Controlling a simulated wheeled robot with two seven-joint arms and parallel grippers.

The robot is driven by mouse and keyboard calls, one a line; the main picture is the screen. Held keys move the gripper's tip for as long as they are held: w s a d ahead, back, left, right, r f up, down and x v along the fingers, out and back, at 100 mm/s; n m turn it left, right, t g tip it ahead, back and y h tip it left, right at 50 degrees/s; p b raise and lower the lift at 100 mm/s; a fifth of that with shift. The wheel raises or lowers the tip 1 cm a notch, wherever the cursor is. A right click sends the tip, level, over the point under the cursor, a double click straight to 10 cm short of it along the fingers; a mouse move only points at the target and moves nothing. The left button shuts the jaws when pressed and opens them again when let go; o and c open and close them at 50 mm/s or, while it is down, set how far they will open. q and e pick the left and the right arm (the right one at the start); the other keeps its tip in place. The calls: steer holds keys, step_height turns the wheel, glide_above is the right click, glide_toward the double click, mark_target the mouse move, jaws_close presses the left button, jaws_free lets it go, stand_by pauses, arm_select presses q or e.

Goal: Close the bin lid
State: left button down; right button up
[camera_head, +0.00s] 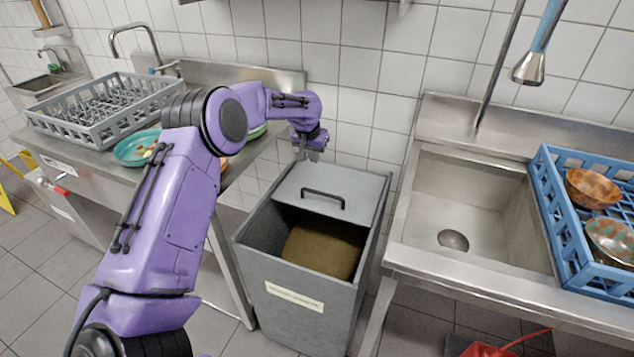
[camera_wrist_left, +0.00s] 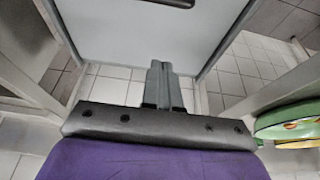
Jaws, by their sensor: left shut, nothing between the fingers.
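The grey bin (camera_head: 292,292) stands on the floor between the two counters. Its lid (camera_head: 341,188), with a dark handle (camera_head: 323,199), covers only the back part of the top. The front part is open and shows brown contents (camera_head: 323,250). My left gripper (camera_head: 308,155) is at the back left of the bin, near the lid's rear edge. In the left wrist view the shut fingers (camera_wrist_left: 159,72) are close to the edge of the lid (camera_wrist_left: 150,35); I cannot tell whether they touch. My right gripper is not in view.
A grey dish rack (camera_head: 95,110) and a teal plate (camera_head: 134,150) are on the left counter. A steel sink (camera_head: 470,200) and a blue rack (camera_head: 570,235) with bowls are on the right. The tiled wall is close behind the bin.

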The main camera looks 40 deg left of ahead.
arm_select(q)
steer(key=p, duration=0.1)
glide_above(313, 198)
steer(key=w+a, duration=0.1)
steer(key=w, duration=0.3)
step_height(313, 198, down, 9)
steer(key=shift+a+f, duration=0.1)
steer(key=shift+a, duration=0.05)
steer(key=shift+s+p, duration=0.1)
steer(key=shift+p, duration=0.35)
steer(key=s+p, duration=0.2)
steer(key=s, duration=0.1)
steer(key=shift+d+f, duration=0.15)
steer(key=shift+d, duration=0.25)
steer(key=shift+s+d+f+p, duration=0.1)
steer(key=shift+s+f+p, duration=0.2)
